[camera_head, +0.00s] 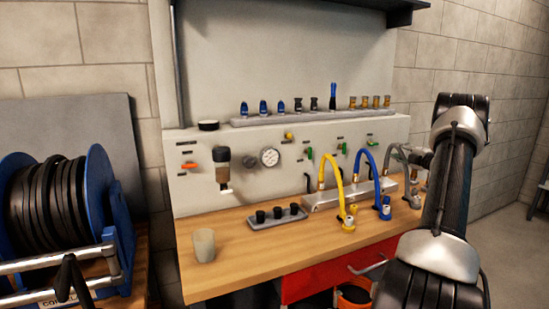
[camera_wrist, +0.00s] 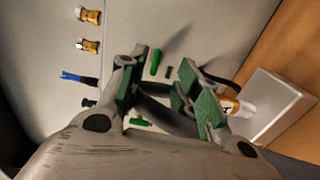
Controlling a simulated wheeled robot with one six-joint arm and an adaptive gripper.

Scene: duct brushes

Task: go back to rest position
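My gripper (camera_wrist: 160,82) is open in the wrist view. Its two green-padded fingers stand apart, and I see nothing held between them. Behind them is the pale panel with green levers (camera_wrist: 155,62). In the head view my arm rises at the right, in front of the right end of the workbench (camera_head: 240,262).
A shelf strip (camera_head: 300,117) carries blue, black and brass fittings. Yellow (camera_head: 336,170), blue (camera_head: 372,165) and grey hoses arch from a metal manifold. A tray (camera_head: 278,220) with black pieces and a cup (camera_head: 204,246) stand left on the bench. A hose reel (camera_head: 98,190) stands far left.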

